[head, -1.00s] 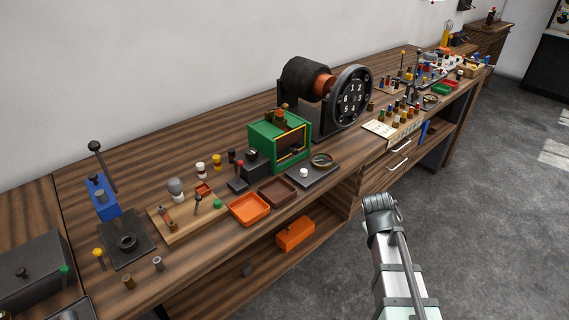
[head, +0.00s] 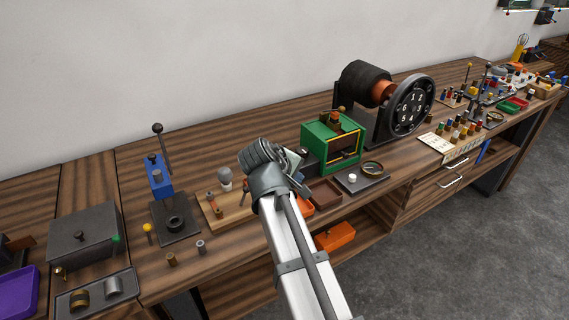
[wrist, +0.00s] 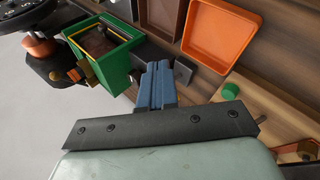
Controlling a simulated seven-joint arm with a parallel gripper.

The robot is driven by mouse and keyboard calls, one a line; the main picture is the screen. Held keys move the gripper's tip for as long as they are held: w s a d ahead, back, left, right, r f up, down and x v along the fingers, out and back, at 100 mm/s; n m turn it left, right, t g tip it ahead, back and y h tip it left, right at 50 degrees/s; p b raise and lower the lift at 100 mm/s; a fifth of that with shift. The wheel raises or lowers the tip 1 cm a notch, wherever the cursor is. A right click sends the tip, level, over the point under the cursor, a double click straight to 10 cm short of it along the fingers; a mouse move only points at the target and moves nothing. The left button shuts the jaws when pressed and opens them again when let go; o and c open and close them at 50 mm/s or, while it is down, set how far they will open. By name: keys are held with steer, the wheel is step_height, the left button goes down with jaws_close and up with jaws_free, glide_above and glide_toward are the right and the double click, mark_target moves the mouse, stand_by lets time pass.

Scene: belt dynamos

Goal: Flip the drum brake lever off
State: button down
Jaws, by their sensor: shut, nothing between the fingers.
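The drum machine, a dark drum (head: 365,82) with a copper-coloured end and a numbered wheel (head: 408,108), stands at the back of the bench. Part of it shows at the upper left of the wrist view (wrist: 40,45). I cannot tell for certain which lever is the drum brake lever. A dark block (wrist: 183,70) sits beside the fingertips in the wrist view; any lever on it is hidden or unclear. My gripper (wrist: 157,68) is shut and empty, its blue fingers together over the bench near this block. In the head view my arm hides that area.
A green box (head: 331,140) stands between my gripper and the drum machine. An orange tray (wrist: 222,35) and a brown tray (wrist: 160,15) lie close by. A blue stand (head: 159,178) with a tall black lever is at left. The floor at right is clear.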

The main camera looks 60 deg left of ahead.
steer(key=s+a+r+n+y, duration=0.1)
steer(key=s+a+r+n, duration=0.2)
steer(key=s, duration=0.5)
steer(key=shift+m, duration=0.7)
steer(key=shift+w+a+f, duration=0.95)
steer(key=shift+w+a, duration=0.1)
steer(key=shift+w, duration=0.6)
steer(key=shift+w+a+f, duration=0.95)
steer(key=shift+w+a, duration=0.05)
steer(key=shift+w, duration=0.7)
steer(key=shift+w+a+f, duration=0.95)
steer(key=shift+w+a, duration=0.1)
steer(key=shift+w, duration=0.6)
steer(key=shift+w+a, duration=0.15)
steer(key=shift+w, duration=1.05)
